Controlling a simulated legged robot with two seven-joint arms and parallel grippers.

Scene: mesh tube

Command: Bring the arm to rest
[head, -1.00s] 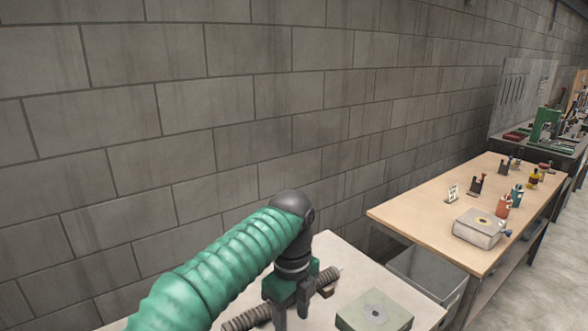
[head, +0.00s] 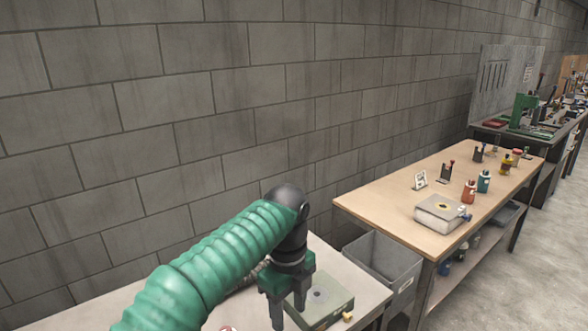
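My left arm in its green ribbed sleeve comes in from the bottom left. Its gripper (head: 289,309) points down over the near pale table (head: 358,290). Its two fingers are apart, and nothing shows between them. A flat green-grey block (head: 332,305) with a round centre lies on that table, just behind and to the right of the fingers, partly covered by them. A dark ribbed piece, likely the mesh tube (head: 243,282), shows behind the arm; most of it is hidden. My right gripper is not in view.
A grey bin (head: 385,262) stands between the near table and a long wooden table (head: 385,203). The wooden table holds a pale box (head: 440,211), bottles and small stands. A block wall runs behind. A workbench with a green machine stands far right. Open floor lies at right.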

